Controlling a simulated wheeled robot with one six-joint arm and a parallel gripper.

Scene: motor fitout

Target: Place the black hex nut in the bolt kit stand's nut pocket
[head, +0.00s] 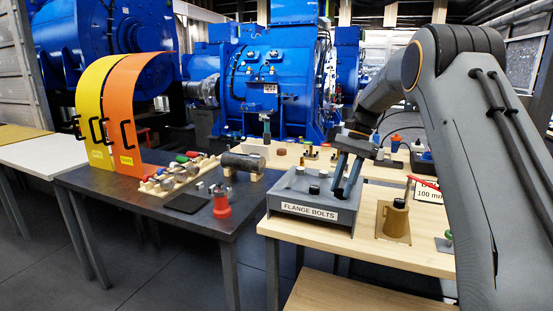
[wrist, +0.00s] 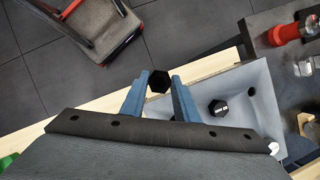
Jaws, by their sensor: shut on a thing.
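The black hex nut (wrist: 158,81) is between my gripper's blue fingertips in the wrist view, and the gripper (wrist: 160,84) is shut on it. In the head view my gripper (head: 346,190) points down at the right end of the grey bolt kit stand (head: 288,193), labelled FLANGE BOLTS; the nut cannot be made out there. In the wrist view the stand (wrist: 238,125) lies right of the fingers, with a black hex piece (wrist: 218,107) and a small dark hole (wrist: 251,91) on its top. I cannot tell the height of the nut above the stand. My gripper hides part of the stand.
The stand is on a light wood table (head: 370,239). A brown holder with a dark cylinder (head: 394,217) stands to its right. A dark table (head: 120,191) at the left carries a red part (head: 221,201) and a wooden rack of fittings. A cart (wrist: 88,25) is on the floor.

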